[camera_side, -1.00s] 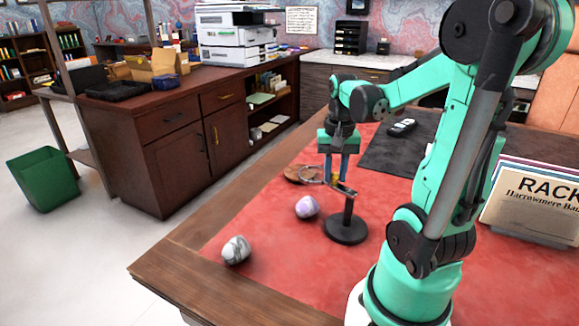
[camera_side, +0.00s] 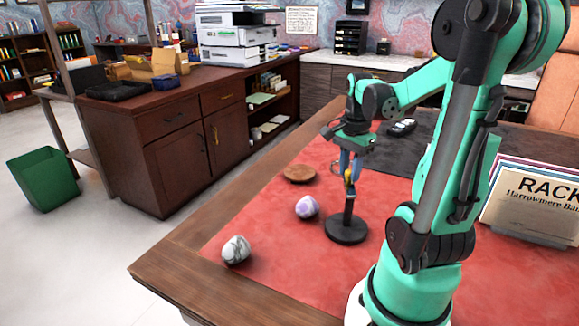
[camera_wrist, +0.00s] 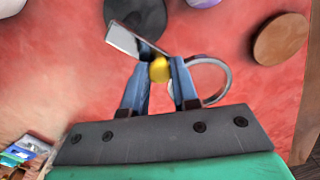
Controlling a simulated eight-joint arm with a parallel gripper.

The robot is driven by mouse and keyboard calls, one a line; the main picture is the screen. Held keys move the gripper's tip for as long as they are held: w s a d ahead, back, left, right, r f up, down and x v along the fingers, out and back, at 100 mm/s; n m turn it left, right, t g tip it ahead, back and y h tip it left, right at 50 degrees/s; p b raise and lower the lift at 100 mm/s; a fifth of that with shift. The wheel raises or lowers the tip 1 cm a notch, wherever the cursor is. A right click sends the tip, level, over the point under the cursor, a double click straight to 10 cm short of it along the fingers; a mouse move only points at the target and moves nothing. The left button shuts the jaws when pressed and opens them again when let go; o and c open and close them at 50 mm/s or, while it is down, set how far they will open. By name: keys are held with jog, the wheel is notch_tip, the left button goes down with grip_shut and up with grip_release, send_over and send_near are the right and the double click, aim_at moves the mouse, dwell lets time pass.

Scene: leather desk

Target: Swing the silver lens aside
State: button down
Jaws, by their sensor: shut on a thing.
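The silver lens (camera_wrist: 229,76) is a thin ring to the right of my fingers in the wrist view. Its flat silver arm (camera_wrist: 122,38) sticks out on the other side, above the black stand (camera_side: 346,230). A yellow knob (camera_wrist: 159,69) sits between my fingertips. My gripper (camera_side: 349,172) is shut on this knob, pointing down at the top of the stand's post. In the side view the ring is thin and partly hidden by my fingers. The round wooden disc (camera_side: 299,174) lies uncovered on the red mat, left of the stand.
A purple-white stone (camera_side: 307,207) lies left of the stand, and a grey-white stone (camera_side: 236,249) lies nearer the desk's left edge. A dark mat (camera_side: 400,157) is behind. A sign holder (camera_side: 530,205) stands at right. The red mat's front is clear.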

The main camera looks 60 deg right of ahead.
jog(key=shift+s+m, duration=0.2)
jog(key=shift+m, duration=0.3)
jog(key=c, duration=0.7)
grip_release()
jog(key=shift+o, duration=0.2)
jog(key=shift+r, duration=2.85)
